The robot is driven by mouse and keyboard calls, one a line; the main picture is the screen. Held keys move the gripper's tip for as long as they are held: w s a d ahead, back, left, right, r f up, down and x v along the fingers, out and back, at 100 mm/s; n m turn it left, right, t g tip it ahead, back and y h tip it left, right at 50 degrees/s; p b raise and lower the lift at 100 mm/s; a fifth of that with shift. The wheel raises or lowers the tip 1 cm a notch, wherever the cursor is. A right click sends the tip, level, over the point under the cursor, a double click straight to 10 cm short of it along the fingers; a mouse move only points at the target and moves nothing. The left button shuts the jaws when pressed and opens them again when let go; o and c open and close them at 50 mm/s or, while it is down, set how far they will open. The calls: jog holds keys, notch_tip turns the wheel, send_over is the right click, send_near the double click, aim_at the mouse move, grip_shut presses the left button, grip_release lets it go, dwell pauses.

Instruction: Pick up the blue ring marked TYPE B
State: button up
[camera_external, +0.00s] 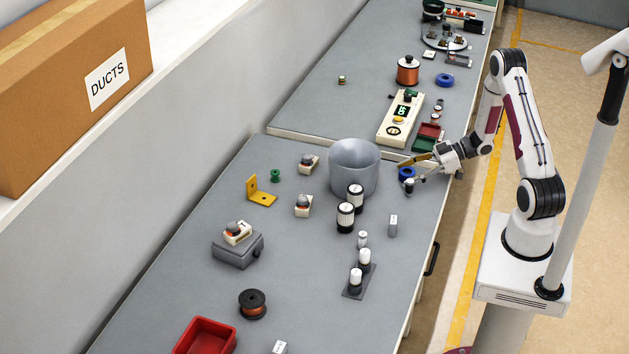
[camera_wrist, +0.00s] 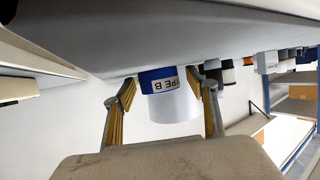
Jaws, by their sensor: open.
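A blue ring (camera_external: 406,173) lies on the near table by its right edge, to the right of the grey bucket. In the wrist view the ring appears between the two yellow fingertips; contact cannot be told. A second blue ring (camera_external: 444,80) lies on the far table; its marking is too small to read.
The grey bucket (camera_external: 354,170) stands left of the ring. Black-and-white cylinders (camera_external: 346,217) stand in front of it. A cream control box (camera_external: 400,118) and a green tray (camera_external: 424,145) sit on the far table.

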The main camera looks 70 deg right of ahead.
aim_at(409, 171)
dwell(0.3)
jog(key=c, duration=1.2)
jog(key=shift+r, duration=0.1)
jog(key=shift+c, duration=0.2)
jog(key=shift+r, duration=4.9)
